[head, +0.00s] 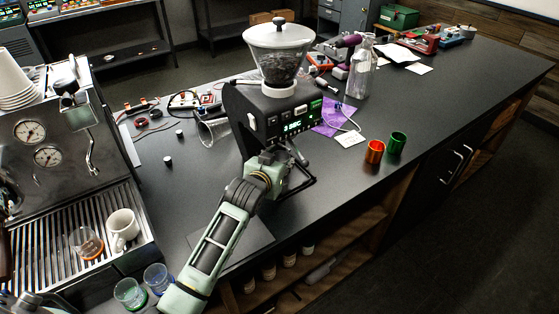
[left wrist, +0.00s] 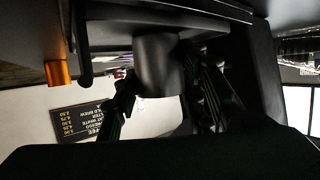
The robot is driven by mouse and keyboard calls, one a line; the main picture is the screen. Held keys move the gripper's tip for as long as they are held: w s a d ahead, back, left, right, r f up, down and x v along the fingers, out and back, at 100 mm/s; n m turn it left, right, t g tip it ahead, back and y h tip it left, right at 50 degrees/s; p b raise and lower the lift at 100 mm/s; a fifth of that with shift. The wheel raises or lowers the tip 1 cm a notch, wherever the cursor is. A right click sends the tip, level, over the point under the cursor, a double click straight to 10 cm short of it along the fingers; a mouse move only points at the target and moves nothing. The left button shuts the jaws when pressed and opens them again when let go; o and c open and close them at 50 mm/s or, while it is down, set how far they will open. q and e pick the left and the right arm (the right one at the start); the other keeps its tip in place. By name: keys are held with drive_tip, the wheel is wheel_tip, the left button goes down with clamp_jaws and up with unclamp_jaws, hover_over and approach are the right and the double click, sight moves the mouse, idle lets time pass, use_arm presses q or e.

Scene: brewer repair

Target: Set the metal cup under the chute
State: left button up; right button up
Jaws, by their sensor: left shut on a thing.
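The metal cup (left wrist: 158,68) is a dark grey cylinder in the left wrist view, which shows the scene upside down. It sits between the two dark fingers of my left gripper (left wrist: 162,90), which is shut on it. In the head view my left gripper (head: 280,163) reaches in at the front of the black grinder (head: 258,122), below its green display. The cup and the chute are hidden there by my gripper and the grinder. I cannot tell whether the cup is directly under the chute. My right gripper is not in view.
An orange cup (head: 375,151) and a green cup (head: 397,143) stand right of the grinder. A glass funnel-like vessel (head: 213,131) lies to its left. An espresso machine (head: 60,160) with a white mug (head: 122,229) is at the left. The front right counter is clear.

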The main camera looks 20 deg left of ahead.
use_arm(q)
drive_tip(key=shift+f, duration=0.1)
drive_tip(key=o, duration=0.9)
drive_tip(key=b+v, duration=0.1)
drive_tip(key=v, duration=1.1)
